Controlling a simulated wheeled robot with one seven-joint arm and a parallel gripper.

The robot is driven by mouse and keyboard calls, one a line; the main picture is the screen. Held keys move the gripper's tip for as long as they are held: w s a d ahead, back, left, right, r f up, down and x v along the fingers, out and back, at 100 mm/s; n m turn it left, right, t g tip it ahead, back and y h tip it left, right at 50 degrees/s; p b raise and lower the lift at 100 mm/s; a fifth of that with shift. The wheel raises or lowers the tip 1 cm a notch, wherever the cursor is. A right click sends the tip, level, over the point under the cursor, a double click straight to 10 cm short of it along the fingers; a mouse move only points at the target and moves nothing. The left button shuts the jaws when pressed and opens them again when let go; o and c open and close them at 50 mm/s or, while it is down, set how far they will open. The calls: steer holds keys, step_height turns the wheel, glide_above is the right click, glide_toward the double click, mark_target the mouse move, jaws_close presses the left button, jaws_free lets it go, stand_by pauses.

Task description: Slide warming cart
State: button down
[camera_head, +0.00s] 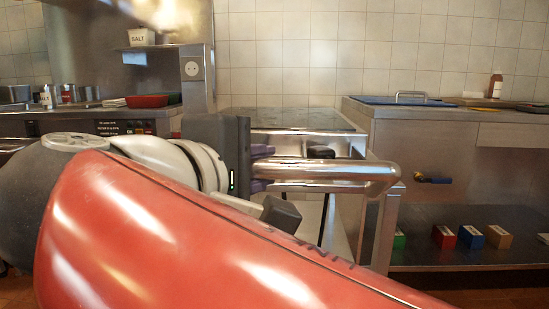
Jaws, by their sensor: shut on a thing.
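The warming cart (285,120) is a steel cart with a dark, flat top, standing between the two counters. Its thick, shiny handle bar (345,170) sticks out toward me and runs left to right at the middle of the view. My gripper (264,168) is at the left part of the handle, with purple-grey fingers shut on it. The red body part in front hides the lower cart and part of the gripper.
A steel counter (490,132) stands close at the right, with a dark valve handle (433,180) on its front and small coloured boxes (471,237) on its lower shelf. A cooking counter (85,112) with a red tray (147,101) stands left. A wall socket pillar (193,70) rises behind.

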steer(key=shift+s+f, duration=0.1)
steer(key=shift+s, duration=0.4)
steer(key=c, duration=1.3)
jaws_free()
steer(key=shift+s, duration=0.15)
steer(key=shift+o, duration=0.2)
steer(key=shift+s+a, duration=0.1)
steer(key=shift+s, duration=0.05)
steer(key=p+v, duration=0.1)
steer(key=v, duration=0.6)
steer(key=shift+s, duration=0.15)
